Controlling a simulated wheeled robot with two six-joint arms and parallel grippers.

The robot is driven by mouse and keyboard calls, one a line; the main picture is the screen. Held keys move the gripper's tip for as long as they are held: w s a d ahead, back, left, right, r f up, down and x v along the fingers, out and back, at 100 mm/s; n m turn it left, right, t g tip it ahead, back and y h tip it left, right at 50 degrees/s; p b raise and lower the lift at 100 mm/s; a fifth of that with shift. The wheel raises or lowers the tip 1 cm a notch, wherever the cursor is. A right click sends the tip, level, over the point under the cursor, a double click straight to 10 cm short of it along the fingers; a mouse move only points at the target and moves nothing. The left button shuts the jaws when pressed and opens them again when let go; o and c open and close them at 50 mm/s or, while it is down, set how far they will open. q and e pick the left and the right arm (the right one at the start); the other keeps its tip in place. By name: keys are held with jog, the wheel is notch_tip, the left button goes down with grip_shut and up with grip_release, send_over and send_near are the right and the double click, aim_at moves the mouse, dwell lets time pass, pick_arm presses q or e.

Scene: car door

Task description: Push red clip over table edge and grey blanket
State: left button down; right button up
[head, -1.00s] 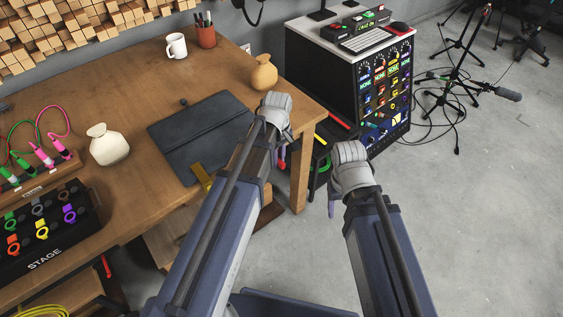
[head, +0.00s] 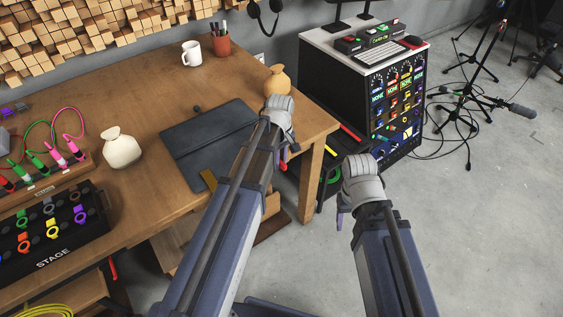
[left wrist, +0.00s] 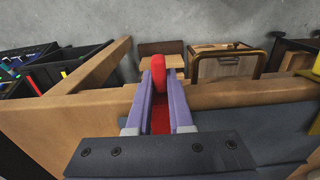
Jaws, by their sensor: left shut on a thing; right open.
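My left gripper (left wrist: 160,115) has purple fingers shut on the red clip (left wrist: 159,66), whose rounded red end sticks up beyond the fingertips in the left wrist view. More red shows between the fingers. The clip lines up with the wooden table edge (left wrist: 235,95); I cannot tell how far it sits over it. The grey blanket (left wrist: 262,128) lies flat just right of the fingers, and also shows on the table in the head view (head: 215,140). There my left gripper (head: 285,155) is mostly hidden behind its own wrist. My right gripper (head: 341,215) is open, off the table.
A yellow piece (head: 208,180) sits at the blanket's front edge.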

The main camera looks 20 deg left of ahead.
pick_arm(q)
jog(key=c, duration=0.7)
grip_release()
jog(key=shift+c, duration=0.2)
jog(key=shift+r, duration=0.1)
notch_tip(320, 180, up, 8)
jog(key=p, duration=0.8)
jog(key=shift+f, duration=0.2)
jog(key=s+d+r+m+p, duration=0.2)
jog(key=s+d+m, duration=0.4)
jog(key=s+m, duration=0.1)
jog(key=s+d+r+m+y+p, duration=0.1)
jog(key=s+d+r+m+p, duration=0.1)
jog(key=s+d+m, duration=0.4)
jog(key=s+r+m, duration=0.1)
jog(key=s, duration=0.2)
jog(key=shift+d+p, duration=0.25)
jog(key=shift+p, duration=0.1)
